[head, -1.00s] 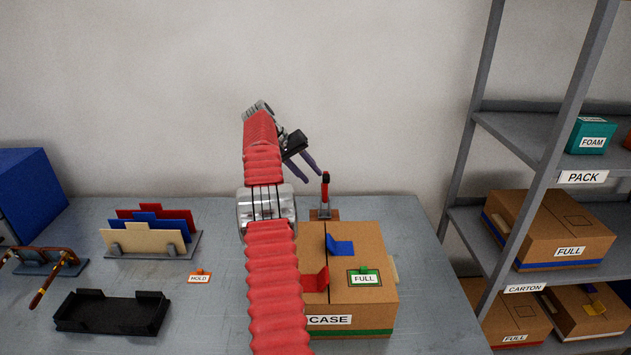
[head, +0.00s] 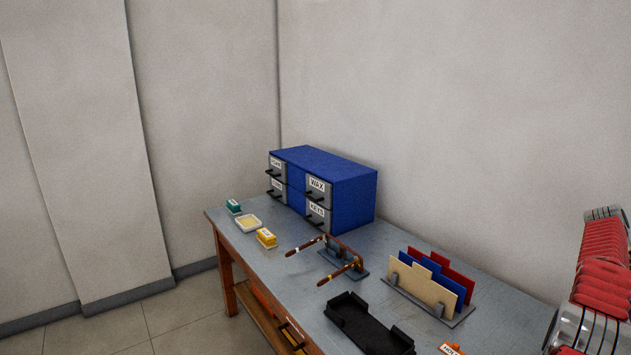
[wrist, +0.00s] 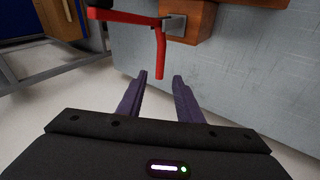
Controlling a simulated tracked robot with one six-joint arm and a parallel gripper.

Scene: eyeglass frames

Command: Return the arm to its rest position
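My red segmented arm (head: 603,265) stands at the right edge of the head view, partly cut off by the frame. My gripper (wrist: 160,76) is out of the head view but shows in the wrist view. Its two dark purple fingers are apart, with nothing between them. Beyond the fingertips the wrist view shows a red bar with a hanging rod (wrist: 160,55), beside a wooden block (wrist: 188,20). The fingers appear apart from the rod.
Floor is open at left.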

